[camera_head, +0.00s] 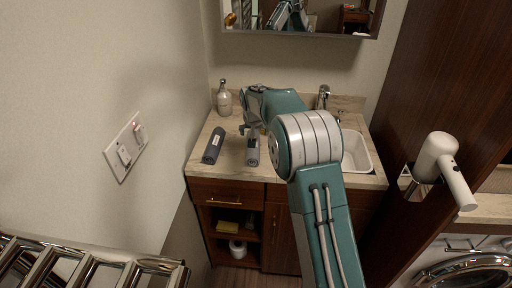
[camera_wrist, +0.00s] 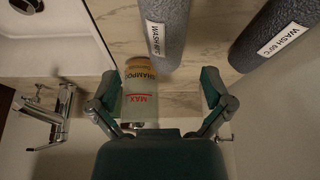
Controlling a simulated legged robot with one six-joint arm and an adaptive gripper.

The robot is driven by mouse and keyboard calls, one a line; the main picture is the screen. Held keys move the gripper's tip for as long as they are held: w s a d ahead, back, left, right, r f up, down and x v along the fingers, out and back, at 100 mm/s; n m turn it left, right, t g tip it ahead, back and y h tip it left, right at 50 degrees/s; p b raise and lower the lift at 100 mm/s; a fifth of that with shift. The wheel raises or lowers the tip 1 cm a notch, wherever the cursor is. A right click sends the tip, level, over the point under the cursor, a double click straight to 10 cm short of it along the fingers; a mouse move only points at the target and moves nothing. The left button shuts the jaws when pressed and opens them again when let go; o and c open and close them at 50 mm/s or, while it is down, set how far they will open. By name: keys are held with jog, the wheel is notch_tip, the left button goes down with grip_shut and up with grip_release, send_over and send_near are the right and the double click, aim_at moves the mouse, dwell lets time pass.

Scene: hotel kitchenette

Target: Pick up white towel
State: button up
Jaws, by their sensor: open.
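I cannot make out a clear white towel in either view. Two grey rolls lie on the counter: the left roll (camera_head: 213,146) and the right roll (camera_head: 252,152). In the wrist view two grey rolls, one near the middle (camera_wrist: 168,38) and one at the right (camera_wrist: 275,35), carry white "WASH 60°C" labels. My gripper (camera_head: 252,122) is over the counter near the right roll's far end. In the wrist view my gripper (camera_wrist: 163,92) is open, with a shampoo bottle (camera_wrist: 140,92) showing between its fingers. I cannot tell whether they touch it.
A soap dispenser (camera_head: 224,102) stands at the counter's back left. The sink (camera_head: 356,153) and faucet (camera_head: 323,97) are to the right, partly behind my arm. A white roll (camera_head: 238,249) and a yellow item (camera_head: 229,227) sit on shelves below. A hair dryer (camera_head: 436,158) hangs at right.

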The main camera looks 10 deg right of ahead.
jog(key=shift+x, duration=1.15)
jog(key=shift+w+a+f, duration=0.1)
jog(key=shift+a+f, duration=0.15)
jog(key=shift+f, duration=0.25)
jog(key=x, duration=0.4)
jog(key=shift+s+a+f, duration=0.15)
jog(key=shift+s+f, duration=0.1)
jog(key=shift+f, duration=0.1)
jog(key=c, duration=1)
